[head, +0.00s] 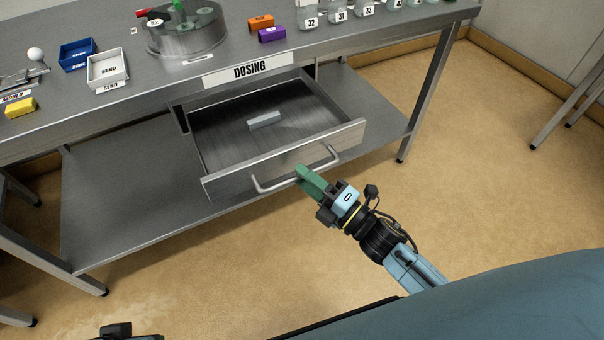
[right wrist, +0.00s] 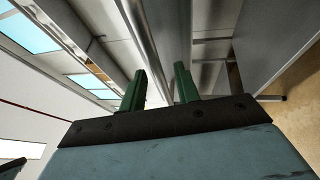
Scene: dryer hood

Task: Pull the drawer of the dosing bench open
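The dosing bench (head: 150,82) has a grey metal drawer (head: 285,160) under the "DOSING" label (head: 249,70). The drawer stands well out from the bench, and its inside shows. A pale grey block (head: 264,120) lies on the drawer floor. A bar handle (head: 270,188) runs along the drawer front. My right gripper (head: 303,174) has its green fingers at the middle of this handle.
The bench top carries a blue tray (head: 77,54), a white tray (head: 107,67), a round metal holder (head: 187,38), orange (head: 261,23) and purple (head: 272,34) blocks, and several numbered jars. A lower shelf (head: 120,200) lies beneath. The tan floor (head: 480,180) to the right is clear.

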